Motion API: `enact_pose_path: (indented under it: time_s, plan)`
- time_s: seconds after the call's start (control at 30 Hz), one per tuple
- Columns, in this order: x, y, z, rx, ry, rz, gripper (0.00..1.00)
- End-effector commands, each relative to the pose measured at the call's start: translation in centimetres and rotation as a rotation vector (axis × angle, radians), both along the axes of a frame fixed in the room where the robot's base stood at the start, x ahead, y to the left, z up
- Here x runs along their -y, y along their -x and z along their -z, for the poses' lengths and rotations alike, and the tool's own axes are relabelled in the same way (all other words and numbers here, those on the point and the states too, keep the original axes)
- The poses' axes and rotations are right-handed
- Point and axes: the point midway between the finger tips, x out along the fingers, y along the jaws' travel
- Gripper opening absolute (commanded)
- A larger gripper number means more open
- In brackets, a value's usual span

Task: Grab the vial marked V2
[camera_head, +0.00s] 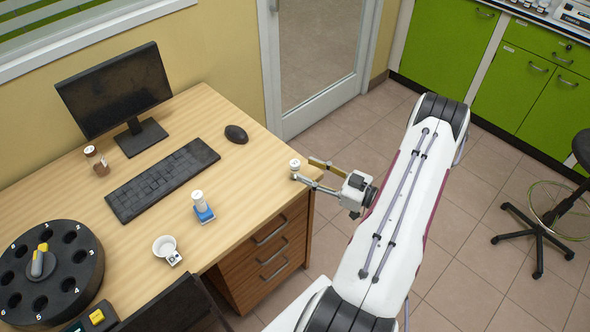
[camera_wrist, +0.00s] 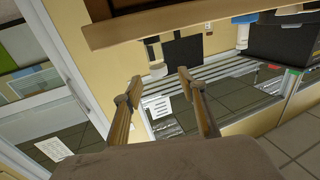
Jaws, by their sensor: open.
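A small white-capped vial (camera_head: 295,165) is at the desk's right edge, close to my gripper's fingertips; I cannot tell whether they touch.
A black numbered carousel (camera_head: 75,285) stands at lower left. Bare desktop lies between the mouse and the blue base. Drawers (camera_head: 270,262) are below.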

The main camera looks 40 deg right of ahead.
Motion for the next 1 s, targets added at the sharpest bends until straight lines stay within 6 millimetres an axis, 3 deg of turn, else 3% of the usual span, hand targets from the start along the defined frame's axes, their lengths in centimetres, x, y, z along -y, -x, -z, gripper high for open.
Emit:
enact_pose_path:
  time_s: [0.57,1.0]
  plan:
    - [-0.3,-0.9,0.0,0.0,0.0,0.0,0.41]
    - [-1.2,-4.6,0.0,-0.001,0.001,-0.002,0.41]
